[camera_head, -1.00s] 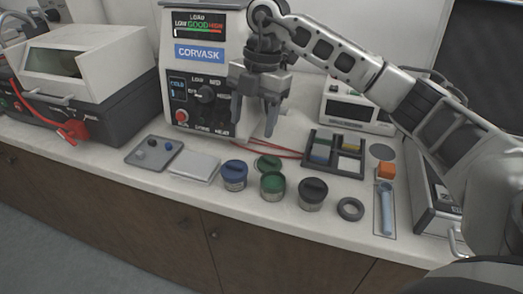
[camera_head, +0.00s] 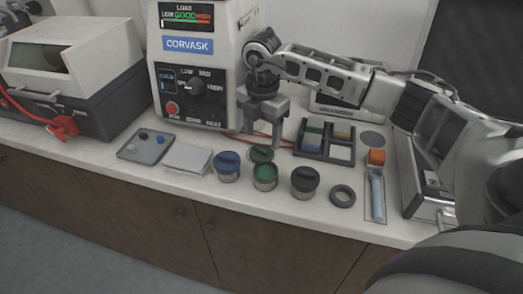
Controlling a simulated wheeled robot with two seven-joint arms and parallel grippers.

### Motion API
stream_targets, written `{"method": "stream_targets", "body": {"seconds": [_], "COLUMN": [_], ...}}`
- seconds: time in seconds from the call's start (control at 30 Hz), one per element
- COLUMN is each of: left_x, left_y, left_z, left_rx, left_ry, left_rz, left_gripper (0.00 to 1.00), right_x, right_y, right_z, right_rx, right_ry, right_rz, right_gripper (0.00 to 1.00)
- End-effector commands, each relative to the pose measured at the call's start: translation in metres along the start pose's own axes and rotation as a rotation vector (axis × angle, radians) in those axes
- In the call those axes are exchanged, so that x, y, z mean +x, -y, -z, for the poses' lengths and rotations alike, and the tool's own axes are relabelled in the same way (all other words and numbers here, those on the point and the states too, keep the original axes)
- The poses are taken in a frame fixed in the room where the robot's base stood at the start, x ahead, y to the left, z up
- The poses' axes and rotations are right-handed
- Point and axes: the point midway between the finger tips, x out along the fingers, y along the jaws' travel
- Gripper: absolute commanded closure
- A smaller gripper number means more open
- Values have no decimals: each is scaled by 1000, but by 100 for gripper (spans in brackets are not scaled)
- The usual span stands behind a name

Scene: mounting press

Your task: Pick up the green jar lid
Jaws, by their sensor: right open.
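The green jar lid (camera_head: 262,153) lies on the white counter just behind the green jar (camera_head: 265,180). The green jar has no lid on it and shows green at its top. My right gripper (camera_head: 261,143) is open and empty, pointing down with its fingers spread. Its fingertips are just above and behind the lid in the picture; the exact height gap is hard to judge. My left gripper is not in view.
A blue-lidded jar (camera_head: 228,168) and a black-lidded jar (camera_head: 304,183) flank the green jar. A dark compartment tray (camera_head: 299,150) is at right, and the CORVASK press (camera_head: 206,110) stands behind. Red cables (camera_head: 285,142) run nearby. A pale slab (camera_head: 187,160) lies at left.

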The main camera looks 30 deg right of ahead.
Motion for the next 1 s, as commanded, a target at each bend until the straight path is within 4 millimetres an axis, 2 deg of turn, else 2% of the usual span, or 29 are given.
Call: {"method": "stream_targets", "body": {"seconds": [0.1,0.23,0.5,0.53,0.6,0.63,0.77,0.8,0.9,0.93,1.0], "left_x": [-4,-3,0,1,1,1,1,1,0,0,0], "left_y": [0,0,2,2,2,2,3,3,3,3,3], "left_z": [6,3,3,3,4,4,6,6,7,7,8], "left_rx": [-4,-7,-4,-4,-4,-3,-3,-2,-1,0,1], "left_ry": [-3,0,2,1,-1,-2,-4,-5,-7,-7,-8], "left_rz": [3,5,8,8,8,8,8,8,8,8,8], "left_gripper": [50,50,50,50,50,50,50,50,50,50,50], "right_x": [18,34,39,38,38,38,38,38,39,39,39], "right_y": [2,1,1,1,1,1,1,1,1,1,1], "right_z": [4,4,4,4,4,4,4,4,4,4,4], "right_rx": [0,0,0,0,0,0,0,0,0,0,0], "right_ry": [-1,-2,-1,-1,-1,-1,-1,-1,-1,-1,-1], "right_rz": [5,4,1,1,1,1,1,1,3,3,4], "right_gripper": [38,38,38,41,60,66,67,76,76,86,86]}}
